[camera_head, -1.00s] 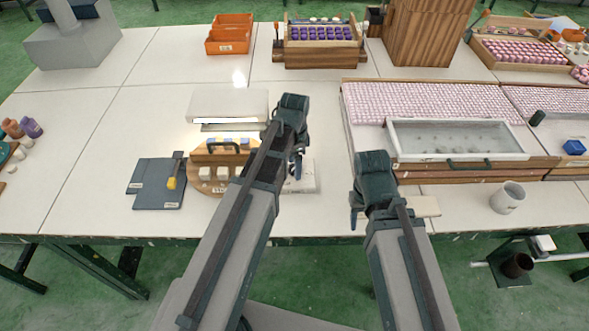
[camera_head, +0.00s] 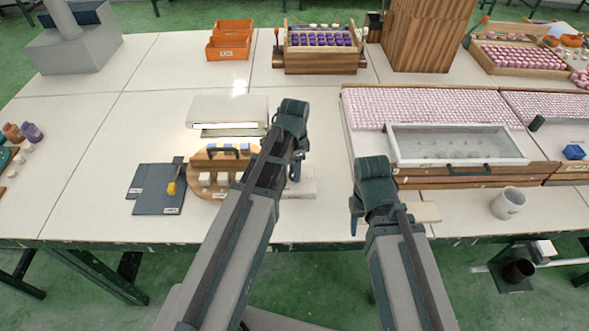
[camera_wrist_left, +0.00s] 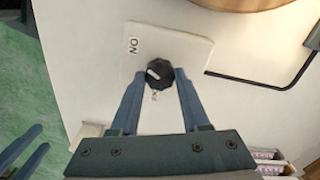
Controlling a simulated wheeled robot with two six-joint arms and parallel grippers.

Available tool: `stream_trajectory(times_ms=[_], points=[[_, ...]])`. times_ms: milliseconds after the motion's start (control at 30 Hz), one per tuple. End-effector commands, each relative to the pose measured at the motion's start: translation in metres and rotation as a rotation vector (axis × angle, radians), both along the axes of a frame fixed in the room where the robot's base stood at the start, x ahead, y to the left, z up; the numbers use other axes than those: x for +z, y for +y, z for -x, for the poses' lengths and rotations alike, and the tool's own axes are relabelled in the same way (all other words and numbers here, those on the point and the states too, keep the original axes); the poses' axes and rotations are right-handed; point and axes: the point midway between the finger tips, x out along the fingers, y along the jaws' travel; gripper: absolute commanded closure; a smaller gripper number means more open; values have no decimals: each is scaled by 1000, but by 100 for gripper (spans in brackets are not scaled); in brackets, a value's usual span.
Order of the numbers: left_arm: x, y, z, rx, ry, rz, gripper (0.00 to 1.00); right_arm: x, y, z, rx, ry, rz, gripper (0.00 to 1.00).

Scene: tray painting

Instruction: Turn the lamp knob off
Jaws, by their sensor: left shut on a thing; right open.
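The lamp knob (camera_wrist_left: 159,73) is black and round with a white pointer mark. It sits on a white plate (camera_wrist_left: 185,45) marked ON at its upper left; a second label below the knob is partly hidden. The pointer mark is on the knob's left side. My left gripper (camera_wrist_left: 158,84) has its blue fingers on both sides of the knob and is shut on it. In the head view the left gripper (camera_head: 295,172) is over the plate (camera_head: 302,187). The white lamp (camera_head: 228,108) has a pale lit strip along its front. My right gripper (camera_head: 356,216) is open and empty.
A wooden round board (camera_head: 200,162) with a dark handle and white blocks stands under the lamp's front. Dark slates (camera_head: 150,203) lie left of it.

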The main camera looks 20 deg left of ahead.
Motion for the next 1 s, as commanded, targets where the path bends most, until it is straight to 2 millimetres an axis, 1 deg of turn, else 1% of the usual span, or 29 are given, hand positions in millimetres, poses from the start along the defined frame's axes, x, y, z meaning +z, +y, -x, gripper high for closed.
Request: stream_trajectory(times_ms=[267,1000], points=[[0,0,0,182,0,0,100,0,0,0,0,0,0,50],[0,0,0,885,0,0,100,0,0,0,0,0,0,50]])
